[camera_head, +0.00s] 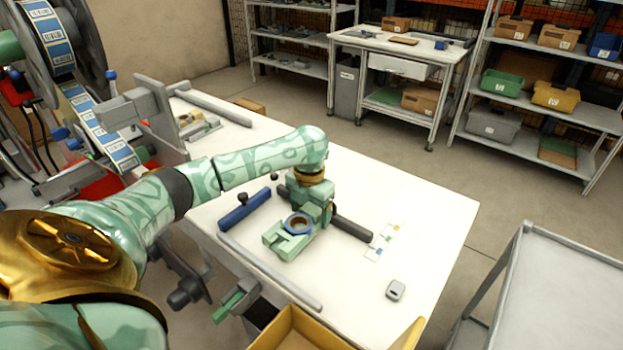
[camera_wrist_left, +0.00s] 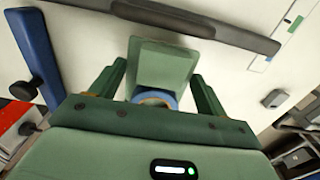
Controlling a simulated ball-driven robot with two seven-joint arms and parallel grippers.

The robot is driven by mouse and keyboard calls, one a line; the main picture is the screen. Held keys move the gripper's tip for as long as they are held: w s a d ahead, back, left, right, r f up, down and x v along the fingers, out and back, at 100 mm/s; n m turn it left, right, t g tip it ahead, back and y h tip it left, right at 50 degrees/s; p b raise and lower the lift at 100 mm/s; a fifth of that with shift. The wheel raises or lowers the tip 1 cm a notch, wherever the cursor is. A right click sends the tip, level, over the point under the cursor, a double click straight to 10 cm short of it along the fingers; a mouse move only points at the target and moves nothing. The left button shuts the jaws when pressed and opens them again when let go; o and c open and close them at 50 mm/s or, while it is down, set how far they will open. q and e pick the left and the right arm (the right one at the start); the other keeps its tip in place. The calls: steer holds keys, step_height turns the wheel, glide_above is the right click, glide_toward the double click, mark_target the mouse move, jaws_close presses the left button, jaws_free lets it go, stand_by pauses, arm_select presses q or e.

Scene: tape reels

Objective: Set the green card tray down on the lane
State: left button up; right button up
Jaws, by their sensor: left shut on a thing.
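The green card tray (camera_head: 283,243) is at the middle of the white bench, in the head view. It also shows in the left wrist view (camera_wrist_left: 163,62), between the two dark green fingers. My left gripper (camera_wrist_left: 158,72) is shut on the tray. A blue ring with a brown inside (camera_head: 298,223) sits at the tray's end close to the gripper's palm. The tray is low over the white bench top, between a blue bar (camera_head: 245,210) and a dark bar (camera_head: 352,228). I cannot tell whether its underside touches the surface.
A grey rail (camera_head: 270,271) runs along the bench's near edge. A small grey device (camera_head: 396,290) and a marked strip (camera_head: 385,242) lie to the right. A yellow bin (camera_head: 300,335) is in front. The bench's right part is mostly clear.

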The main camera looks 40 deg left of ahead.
arm_select(q)
steer(key=f, duration=0.1)
steer(key=f+b, duration=0.2)
steer(key=f, duration=0.1)
steer(key=shift+w+a, duration=0.25)
steer(key=shift+a, duration=0.05)
steer(key=shift+r, duration=0.1)
steer(key=o, duration=1.1)
steer(key=shift+r, duration=0.2)
step_height(320, 180, up, 12)
steer(key=p, duration=0.5)
steer(key=shift+f+p, duration=0.15)
steer(key=shift+p, duration=0.2)
